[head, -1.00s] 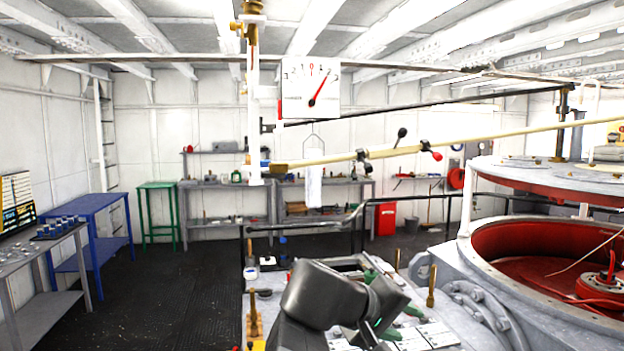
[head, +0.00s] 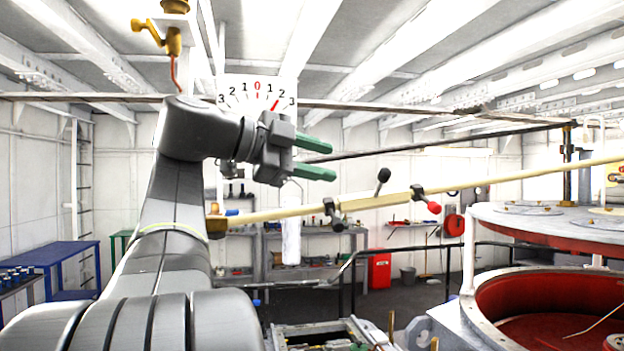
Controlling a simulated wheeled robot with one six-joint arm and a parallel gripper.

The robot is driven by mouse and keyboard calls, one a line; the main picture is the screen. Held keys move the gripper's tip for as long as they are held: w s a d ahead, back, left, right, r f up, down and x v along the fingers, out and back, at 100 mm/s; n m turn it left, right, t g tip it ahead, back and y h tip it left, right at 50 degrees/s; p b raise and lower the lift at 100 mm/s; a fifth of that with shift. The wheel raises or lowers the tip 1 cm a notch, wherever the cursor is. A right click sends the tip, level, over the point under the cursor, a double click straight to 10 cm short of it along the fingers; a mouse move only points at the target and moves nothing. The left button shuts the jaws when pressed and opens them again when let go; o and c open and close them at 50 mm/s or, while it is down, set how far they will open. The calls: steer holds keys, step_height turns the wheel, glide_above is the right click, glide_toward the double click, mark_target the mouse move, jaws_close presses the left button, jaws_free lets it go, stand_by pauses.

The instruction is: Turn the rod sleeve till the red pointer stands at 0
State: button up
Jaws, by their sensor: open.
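The white dial (head: 232,90) carries a scale with a red 0 at the top and 1, 2, 3 to each side. Its red pointer (head: 275,105) points up and right, near the 2 on the right; my gripper hides the dial's lower part. The pale rod (head: 530,178) slopes up to the right below the dial. The rod sleeve (head: 375,202) is a thicker pale piece on it, with black knobs (head: 384,175) on arms around it. My gripper (head: 333,161) is open and empty, its green fingers pointing right, above and left of the sleeve in the picture, apart from it.
A red-tipped lever (head: 434,208) sits on the rod right of the sleeve. A white hanging cylinder (head: 291,235) is below my gripper. A brass fitting (head: 174,40) hangs at upper left. A large red-lined drum (head: 540,300) stands at right. A dark bar (head: 430,147) crosses behind.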

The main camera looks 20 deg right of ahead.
mark_target(384, 182)
steer(key=p+x, duration=0.3)
steer(key=x, duration=1)
steer(key=shift+d+p, duration=0.3)
steer(key=shift+d, duration=0.05)
steer(key=shift+c, duration=0.2)
jaws_close()
